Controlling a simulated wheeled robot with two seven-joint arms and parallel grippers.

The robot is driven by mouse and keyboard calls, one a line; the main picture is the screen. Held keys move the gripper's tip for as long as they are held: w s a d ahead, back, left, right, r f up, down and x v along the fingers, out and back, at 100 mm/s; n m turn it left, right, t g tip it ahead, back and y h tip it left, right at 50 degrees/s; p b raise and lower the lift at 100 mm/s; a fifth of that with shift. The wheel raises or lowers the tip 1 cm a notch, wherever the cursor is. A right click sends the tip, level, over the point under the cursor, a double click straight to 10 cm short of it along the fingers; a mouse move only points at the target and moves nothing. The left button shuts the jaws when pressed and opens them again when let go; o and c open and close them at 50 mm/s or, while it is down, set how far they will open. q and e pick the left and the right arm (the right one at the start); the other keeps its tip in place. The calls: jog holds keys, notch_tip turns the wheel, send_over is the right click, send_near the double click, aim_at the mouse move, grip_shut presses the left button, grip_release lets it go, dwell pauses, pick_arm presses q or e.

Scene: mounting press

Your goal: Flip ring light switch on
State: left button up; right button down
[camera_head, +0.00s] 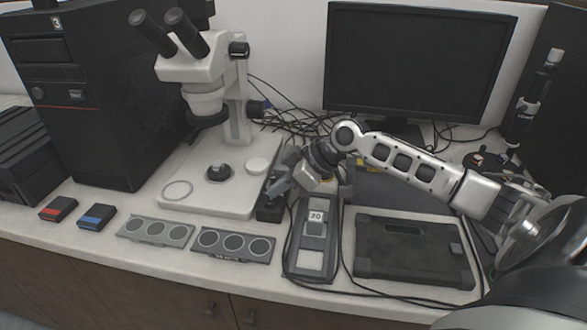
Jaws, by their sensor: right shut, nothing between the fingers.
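A white stereo microscope (190,68) stands at the back left on a pale base, with a dark ring (208,118) around the lower end of its head, apparently the ring light. A small black box (268,212) sits at the right edge of the microscope base. My right arm reaches in from the right. My right gripper (277,190) is shut and empty, with its tips low over or against the black box; I cannot tell whether they touch. The gripper hides much of the box's top, and no switch can be made out. My left gripper is out of view.
A device marked 20 (315,240) and a black case (413,250) lie right of the box, with cables around them. Plates with round wells (234,245) lie in front of the microscope. A monitor (415,60) stands behind my arm. A black tower (110,100) stands left.

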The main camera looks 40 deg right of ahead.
notch_tip(320, 180, up, 4)
jog(key=p, duration=0.3)
jog(key=shift+w+d+f, duration=0.1)
jog(key=shift+f, duration=0.05)
jog(key=shift+s+d+r+b, duration=0.25)
jog(key=shift+d+b, duration=0.05)
jog(key=shift+d, duration=0.15)
pick_arm(q)
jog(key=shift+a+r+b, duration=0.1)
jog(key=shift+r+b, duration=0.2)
jog(key=shift+b, duration=0.4)
pick_arm(e)
jog(key=v, duration=0.8)
jog(key=shift+d+r, duration=0.2)
jog(key=shift+r, duration=0.15)
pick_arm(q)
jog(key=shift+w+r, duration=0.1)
pick_arm(e)
jog(key=shift+s, duration=0.15)
